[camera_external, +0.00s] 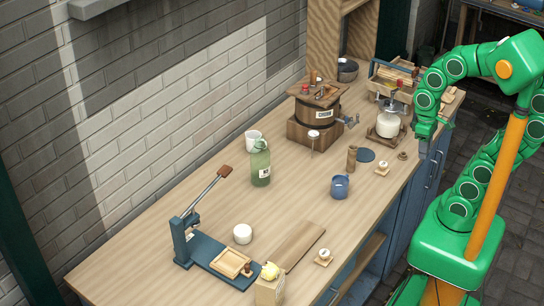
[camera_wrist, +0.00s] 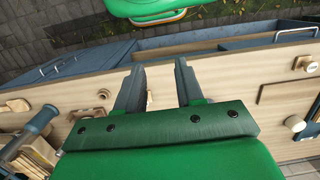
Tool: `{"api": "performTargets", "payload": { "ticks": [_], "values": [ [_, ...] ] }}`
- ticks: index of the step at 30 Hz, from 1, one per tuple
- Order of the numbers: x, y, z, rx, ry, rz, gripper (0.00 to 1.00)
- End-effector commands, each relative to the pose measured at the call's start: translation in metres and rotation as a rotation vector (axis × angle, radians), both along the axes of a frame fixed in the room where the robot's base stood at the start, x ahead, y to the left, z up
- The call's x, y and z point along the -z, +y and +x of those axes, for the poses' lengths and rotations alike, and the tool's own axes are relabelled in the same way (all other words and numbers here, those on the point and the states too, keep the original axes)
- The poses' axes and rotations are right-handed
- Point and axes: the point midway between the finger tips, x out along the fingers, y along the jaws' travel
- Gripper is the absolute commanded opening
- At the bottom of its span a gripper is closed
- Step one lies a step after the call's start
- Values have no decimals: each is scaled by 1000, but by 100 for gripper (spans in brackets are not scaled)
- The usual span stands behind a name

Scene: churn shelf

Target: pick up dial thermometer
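The dial thermometer appears to be the small white round dial (camera_external: 313,134) on a thin stem, standing upright in front of the wooden churn (camera_external: 323,112) in the external view. I cannot make it out for sure in the wrist view. My gripper (camera_wrist: 159,88) is open and empty in the wrist view, its two dark fingers apart over the counter's edge. In the external view my gripper (camera_external: 427,130) is at the counter's right edge, to the right of the thermometer and apart from it. Its fingers are hard to make out there.
A glass jar (camera_external: 388,122) stands between my gripper and the churn. A blue mug (camera_external: 340,187), a green bottle (camera_external: 260,163) and a blue lever press (camera_external: 210,250) stand on the wooden counter (camera_external: 215,220). A wooden crate (camera_external: 393,78) is at the back right.

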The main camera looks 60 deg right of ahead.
Motion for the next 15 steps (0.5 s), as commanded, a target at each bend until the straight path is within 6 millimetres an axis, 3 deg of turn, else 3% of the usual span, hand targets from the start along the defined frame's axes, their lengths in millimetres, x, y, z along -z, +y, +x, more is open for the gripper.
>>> {"api": "performTargets", "payload": {
  "ticks": [2, 5, 15],
  "values": [
    [-4, 7, 18, -10, -63, 15, 37],
    [-3, 35, 52, -47, -145, 89, 37],
    [-23, 147, 183, -77, -483, 379, 37]
  ]
}}
